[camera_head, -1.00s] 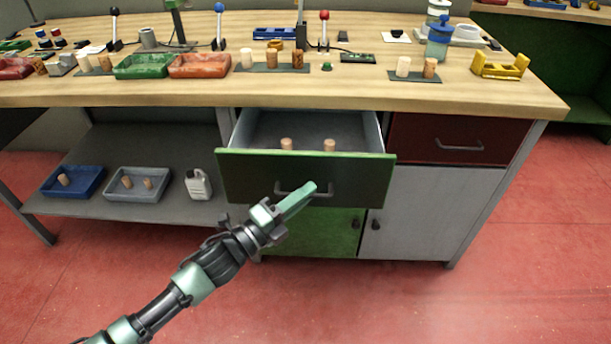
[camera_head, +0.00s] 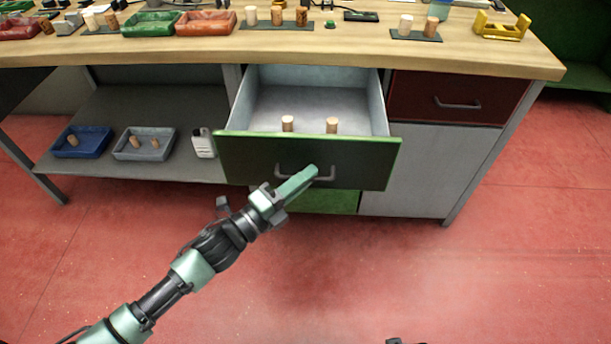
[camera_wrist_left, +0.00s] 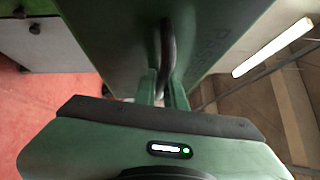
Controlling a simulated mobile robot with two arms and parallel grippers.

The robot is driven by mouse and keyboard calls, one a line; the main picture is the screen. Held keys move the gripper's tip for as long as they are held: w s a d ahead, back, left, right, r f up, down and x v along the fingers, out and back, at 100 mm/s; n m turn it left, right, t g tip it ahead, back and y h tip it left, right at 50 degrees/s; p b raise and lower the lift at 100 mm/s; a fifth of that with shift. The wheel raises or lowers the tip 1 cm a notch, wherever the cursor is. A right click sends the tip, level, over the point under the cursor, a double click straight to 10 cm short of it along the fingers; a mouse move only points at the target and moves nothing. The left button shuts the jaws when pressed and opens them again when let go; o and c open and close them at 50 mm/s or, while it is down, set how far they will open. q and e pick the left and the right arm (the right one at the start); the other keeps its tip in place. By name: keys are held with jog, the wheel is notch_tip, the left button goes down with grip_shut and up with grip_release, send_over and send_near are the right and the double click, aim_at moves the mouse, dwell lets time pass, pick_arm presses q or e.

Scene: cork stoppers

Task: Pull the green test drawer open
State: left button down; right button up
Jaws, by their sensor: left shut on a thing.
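The green drawer (camera_head: 240,160) stands out from under the bench top, its grey inside showing. Two cork stoppers (camera_head: 288,124) (camera_head: 332,125) stand upright in it, near the front. My left gripper (camera_head: 303,178) is at the drawer front, shut on its grey bar handle (camera_head: 326,179). In the left wrist view the two green fingers (camera_wrist_left: 163,88) close around the dark handle (camera_wrist_left: 167,45), against the green front with partly readable lettering. My right gripper does not show clearly in either view.
A closed dark red drawer (camera_head: 461,100) with a grey door (camera_head: 425,165) below is on the right. On the low shelf at left are a blue tray (camera_head: 81,143), a grey tray (camera_head: 145,145) and a white container (camera_head: 203,144). The red floor in front is clear.

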pick_arm(q)
jog(key=c, duration=1.8)
grip_release()
jog(key=shift+o, duration=0.2)
jog(key=shift+a, duration=0.1)
jog(key=v, duration=0.7)
jog(key=shift+s+a, duration=0.2)
jog(key=shift+s, duration=0.1)
jog(key=shift+f, duration=0.15)
